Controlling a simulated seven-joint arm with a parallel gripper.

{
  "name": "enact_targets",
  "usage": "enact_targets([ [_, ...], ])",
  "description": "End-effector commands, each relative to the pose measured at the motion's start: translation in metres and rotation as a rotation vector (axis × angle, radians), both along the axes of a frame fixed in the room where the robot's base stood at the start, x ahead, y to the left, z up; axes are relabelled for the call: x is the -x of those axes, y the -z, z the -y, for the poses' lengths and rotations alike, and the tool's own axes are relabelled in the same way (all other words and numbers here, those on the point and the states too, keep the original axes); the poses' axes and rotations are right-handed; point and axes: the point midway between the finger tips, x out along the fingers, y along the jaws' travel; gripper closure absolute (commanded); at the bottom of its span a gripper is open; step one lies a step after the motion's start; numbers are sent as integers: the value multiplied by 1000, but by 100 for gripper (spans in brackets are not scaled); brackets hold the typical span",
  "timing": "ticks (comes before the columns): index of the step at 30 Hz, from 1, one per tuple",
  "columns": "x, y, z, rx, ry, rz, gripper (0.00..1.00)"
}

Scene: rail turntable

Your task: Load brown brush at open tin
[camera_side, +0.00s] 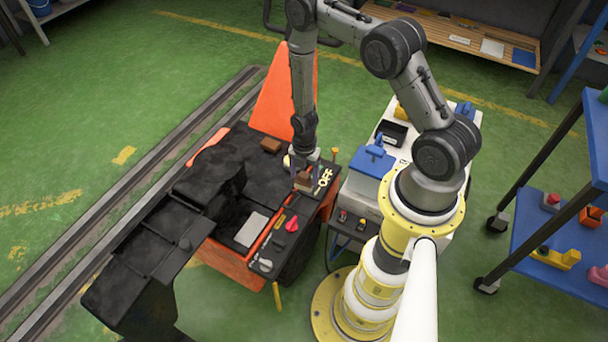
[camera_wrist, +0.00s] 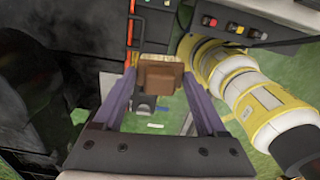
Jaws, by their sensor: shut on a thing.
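My gripper (camera_side: 303,176) points down over the right edge of the dark machine deck in the side view. In the wrist view its two purple fingers (camera_wrist: 160,85) are shut on the brown brush (camera_wrist: 160,76), a brown block with a paler tan strip along its top. The brush also shows small between the fingertips in the side view (camera_side: 303,182). I cannot tell whether it touches the deck. A second brown block (camera_side: 270,145) lies on the deck behind and left of my gripper. I cannot clearly make out the open tin in either view.
The orange and black machine (camera_side: 258,230) stands beside rails. A red knob (camera_side: 292,224) and a grey plate (camera_side: 251,229) are on its top. To the right, a white cart carries a blue box (camera_side: 372,160) and a black open container (camera_side: 392,132). A blue shelf (camera_side: 560,275) stands far right.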

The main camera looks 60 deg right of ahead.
Motion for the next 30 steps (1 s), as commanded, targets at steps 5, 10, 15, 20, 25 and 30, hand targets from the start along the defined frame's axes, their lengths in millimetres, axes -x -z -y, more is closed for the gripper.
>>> enact_targets([
  [5,-14,-4,5,2,-47,3,70],
  [10,-61,-1,35,3,-75,5,70],
  [15,-109,4,83,3,-73,4,70],
  [20,-134,12,123,1,-46,0,70],
  [25,-142,20,147,0,-12,-1,70],
  [30,-132,32,153,-1,7,-3,70],
])
